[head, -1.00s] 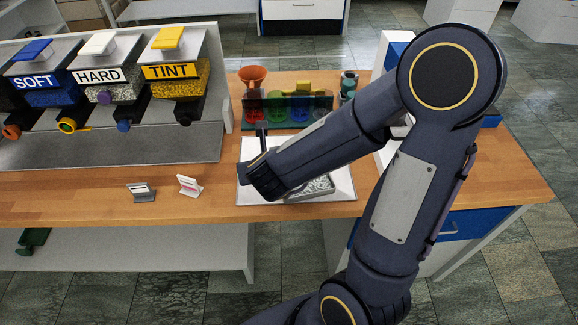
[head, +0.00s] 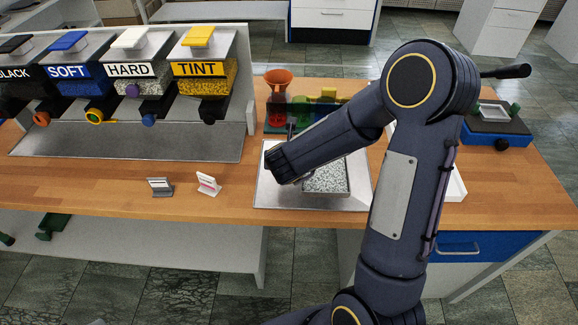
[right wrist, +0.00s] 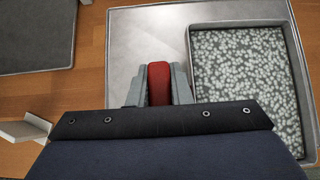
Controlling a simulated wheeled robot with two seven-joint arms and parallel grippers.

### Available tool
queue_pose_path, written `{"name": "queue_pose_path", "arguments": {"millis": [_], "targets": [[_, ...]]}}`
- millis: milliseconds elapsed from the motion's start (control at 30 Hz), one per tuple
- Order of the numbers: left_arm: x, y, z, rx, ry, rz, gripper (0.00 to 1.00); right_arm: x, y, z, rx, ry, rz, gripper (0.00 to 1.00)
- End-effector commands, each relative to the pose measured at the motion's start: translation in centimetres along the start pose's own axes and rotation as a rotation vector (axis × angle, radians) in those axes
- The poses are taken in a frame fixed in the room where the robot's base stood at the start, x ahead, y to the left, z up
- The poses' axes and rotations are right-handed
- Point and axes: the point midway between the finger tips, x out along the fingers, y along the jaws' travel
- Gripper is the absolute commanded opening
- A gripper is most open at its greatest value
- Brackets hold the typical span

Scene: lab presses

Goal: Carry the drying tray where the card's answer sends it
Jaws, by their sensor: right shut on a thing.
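A shallow grey tray (head: 340,193) filled with speckled white grains lies on a pale square plate (head: 270,199) on the wooden bench. The tray also shows at the right of the right wrist view (right wrist: 191,125). My right gripper (right wrist: 158,83) is shut on a red handle-like piece (right wrist: 158,76) beside the tray's left wall. I cannot tell whether this piece joins the tray. My right forearm hides part of the tray in the head view. Two small standing cards, one grey (head: 160,187) and one white (head: 208,184), stand left of the plate; their writing is unreadable. My left gripper is out of view.
Dispensers labelled BLACK, SOFT (head: 72,72), HARD (head: 135,70) and TINT (head: 203,70) stand at the left above a grey metal tray (head: 130,142). An orange funnel (head: 278,80) stands behind the plate. A blue-based device (head: 497,128) stands at the right. Bare wood lies along the bench front.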

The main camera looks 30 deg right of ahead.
Motion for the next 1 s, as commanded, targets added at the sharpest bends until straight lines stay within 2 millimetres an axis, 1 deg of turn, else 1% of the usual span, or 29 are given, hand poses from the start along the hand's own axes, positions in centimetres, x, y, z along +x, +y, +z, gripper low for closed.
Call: {"name": "queue_pose_path", "arguments": {"millis": [33,167,233,300,400,700,867,900,1000], "targets": [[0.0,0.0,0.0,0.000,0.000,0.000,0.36,0.7,0.0,-0.1,0.000,0.001,-0.002,0.00],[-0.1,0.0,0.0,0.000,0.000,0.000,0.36,1.6,0.1,-0.1,0.000,-0.001,-0.001,0.00],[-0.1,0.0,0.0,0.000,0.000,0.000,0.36,2.4,0.1,-0.2,0.000,0.001,-0.002,0.00],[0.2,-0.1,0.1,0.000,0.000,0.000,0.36,3.3,0.1,-1.3,-0.003,0.003,-0.003,0.00],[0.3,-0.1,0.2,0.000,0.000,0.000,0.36,4.1,0.1,-2.1,-0.002,0.001,-0.002,0.00],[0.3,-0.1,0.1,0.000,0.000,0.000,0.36,4.3,0.1,-2.2,0.001,-0.002,0.000,0.00],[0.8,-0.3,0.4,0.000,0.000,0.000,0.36,4.6,0.1,-2.5,0.000,-0.003,0.000,0.00],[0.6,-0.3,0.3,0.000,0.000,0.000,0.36,4.5,0.1,-2.4,0.000,-0.002,0.000,0.23],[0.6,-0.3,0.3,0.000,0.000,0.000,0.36,4.4,0.1,-2.4,0.000,-0.001,0.000,0.36]]}}
